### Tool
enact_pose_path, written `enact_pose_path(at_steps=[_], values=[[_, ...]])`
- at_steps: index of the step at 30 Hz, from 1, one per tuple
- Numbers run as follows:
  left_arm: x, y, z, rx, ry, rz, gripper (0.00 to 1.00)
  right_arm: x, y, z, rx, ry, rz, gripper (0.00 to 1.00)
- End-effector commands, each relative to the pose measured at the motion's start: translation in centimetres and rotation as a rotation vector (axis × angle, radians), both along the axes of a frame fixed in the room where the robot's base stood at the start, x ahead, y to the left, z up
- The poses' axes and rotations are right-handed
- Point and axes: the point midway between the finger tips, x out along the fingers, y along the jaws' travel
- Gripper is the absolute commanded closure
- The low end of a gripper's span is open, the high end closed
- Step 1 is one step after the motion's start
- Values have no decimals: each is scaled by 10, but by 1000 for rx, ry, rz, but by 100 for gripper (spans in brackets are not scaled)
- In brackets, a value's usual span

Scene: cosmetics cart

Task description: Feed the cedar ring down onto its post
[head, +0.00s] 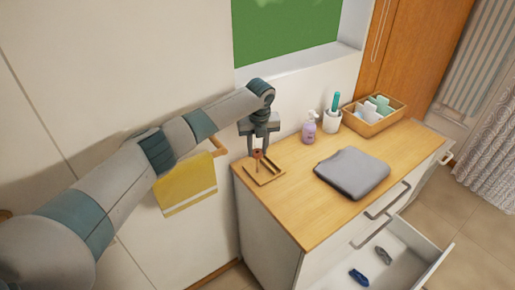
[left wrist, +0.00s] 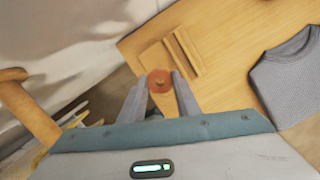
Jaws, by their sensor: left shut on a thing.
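The cedar ring (head: 257,153) is small and reddish brown, held at the tips of my left gripper (head: 259,150). My right gripper is not in view.
A folded grey cloth (head: 352,172) lies right of the tray. A lilac pump bottle (head: 309,132), a white cup (head: 332,122) and a wooden box (head: 376,124) stand behind it. A drawer (head: 395,258) is open in front. A yellow towel (head: 187,185) hangs at left.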

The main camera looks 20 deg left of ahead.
Motion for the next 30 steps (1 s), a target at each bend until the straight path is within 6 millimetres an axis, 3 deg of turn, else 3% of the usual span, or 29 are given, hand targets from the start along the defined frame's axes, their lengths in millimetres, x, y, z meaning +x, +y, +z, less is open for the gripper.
enact_pose_path(at_steps=[30], values=[[0, 0, -2, -1, 0, 0, 91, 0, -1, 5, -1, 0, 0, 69]])
